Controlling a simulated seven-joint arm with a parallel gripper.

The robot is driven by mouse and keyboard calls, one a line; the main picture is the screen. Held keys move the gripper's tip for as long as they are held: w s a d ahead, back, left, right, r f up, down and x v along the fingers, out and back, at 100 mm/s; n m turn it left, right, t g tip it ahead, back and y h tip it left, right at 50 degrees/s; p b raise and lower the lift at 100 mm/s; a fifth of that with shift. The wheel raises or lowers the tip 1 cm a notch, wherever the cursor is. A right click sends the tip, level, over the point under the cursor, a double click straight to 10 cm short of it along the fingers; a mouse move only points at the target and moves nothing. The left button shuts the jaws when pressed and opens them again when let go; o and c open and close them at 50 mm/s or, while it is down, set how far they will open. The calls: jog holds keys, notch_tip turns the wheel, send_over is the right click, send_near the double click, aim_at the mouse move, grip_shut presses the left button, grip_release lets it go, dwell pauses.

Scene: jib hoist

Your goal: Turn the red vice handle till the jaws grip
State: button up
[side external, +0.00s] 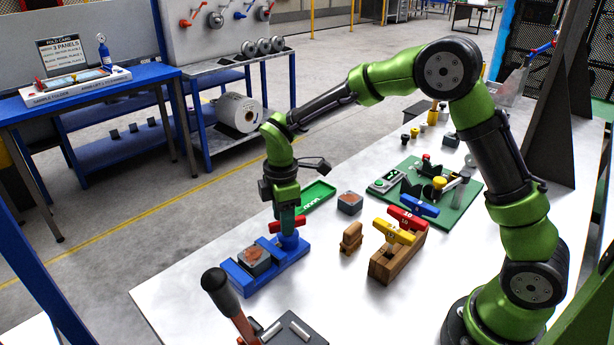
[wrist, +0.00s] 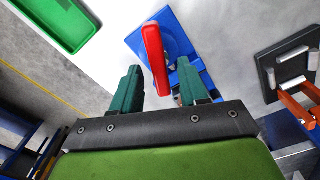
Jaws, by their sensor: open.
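The blue vice (side external: 266,262) lies on the white table, with a grey and brown block (side external: 254,259) between its jaws. I cannot tell whether the jaws touch the block. The red vice handle (side external: 289,227) is at the vice's right end, and my gripper (side external: 288,226) is right above and around it. In the wrist view the red handle (wrist: 156,58) stands between the two green fingers of my gripper (wrist: 162,88). The fingers are open, with a gap on the left side and the right finger close to the handle. The blue vice body (wrist: 195,75) is partly hidden behind the right finger.
A black-handled lever (side external: 222,290) on a dark plate stands in front of the vice. A green tray (side external: 312,197), a loose block (side external: 350,203) and wooden holders with coloured T-handles (side external: 396,250) are behind and right.

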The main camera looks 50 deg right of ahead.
grip_shut()
jog(key=shift+m, duration=0.3)
jog(key=m, duration=0.4)
jog(key=shift+w+d+m, duration=0.1)
jog(key=shift+w+m, duration=0.05)
jog(key=shift+m, duration=0.25)
jog(key=m, duration=0.5)
jog(key=shift+d+r, duration=0.1)
jog(key=shift+d, duration=0.1)
jog(key=m, duration=0.5)
jog(key=shift+d+m, duration=0.15)
jog(key=shift+m, duration=0.25)
jog(key=shift+d+m, duration=0.15)
jog(key=shift+m, duration=2.05)
